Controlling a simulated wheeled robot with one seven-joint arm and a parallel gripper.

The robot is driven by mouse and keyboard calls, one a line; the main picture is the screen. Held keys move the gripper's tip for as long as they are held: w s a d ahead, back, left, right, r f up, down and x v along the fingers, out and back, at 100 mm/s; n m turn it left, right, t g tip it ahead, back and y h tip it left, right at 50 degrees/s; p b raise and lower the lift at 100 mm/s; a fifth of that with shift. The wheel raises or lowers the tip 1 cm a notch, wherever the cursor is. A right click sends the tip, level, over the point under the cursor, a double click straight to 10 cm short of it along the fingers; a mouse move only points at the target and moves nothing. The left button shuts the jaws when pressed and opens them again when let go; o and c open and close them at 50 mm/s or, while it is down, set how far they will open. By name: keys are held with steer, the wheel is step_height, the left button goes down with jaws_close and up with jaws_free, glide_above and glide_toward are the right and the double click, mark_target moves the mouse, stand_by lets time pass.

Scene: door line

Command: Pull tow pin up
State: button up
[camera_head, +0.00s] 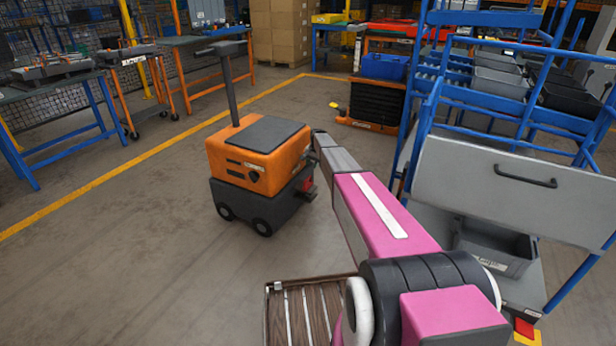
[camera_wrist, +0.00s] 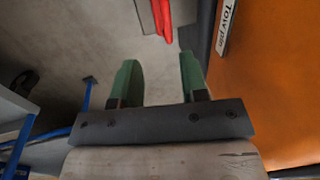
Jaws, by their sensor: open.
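An orange and dark grey tug (camera_head: 258,155) with a tall handle stands on the floor in the head view. A small red part (camera_head: 306,184) shows low on its right end. In the wrist view, the tug's orange side (camera_wrist: 275,90) fills the right, with a "Tow pin" label (camera_wrist: 228,22). A red part (camera_wrist: 161,20), which looks like the tow pin's handle, lies beyond my fingertips at the top. My gripper (camera_wrist: 157,72) has its green fingers apart, with nothing between them. In the head view my arm reaches toward the tug's right end; the fingers cannot be made out there.
A blue rack (camera_head: 430,110) with grey bins and a grey panel (camera_head: 510,190) stands close to the right of my arm. A black and orange unit (camera_head: 377,105) stands behind. Workbenches (camera_head: 60,75) line the left. The floor left of the tug is clear.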

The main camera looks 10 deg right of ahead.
mark_target(308, 179)
steer(key=w+f, duration=0.1)
steer(key=f, duration=0.2)
steer(key=w+a+f, duration=0.1)
steer(key=f, duration=0.3)
steer(key=w+f, duration=0.1)
steer(key=f, duration=0.2)
steer(key=shift+w+a+f, duration=0.1)
steer(key=shift+a+f, duration=0.2)
steer(key=shift+f, duration=0.1)
jaws_close()
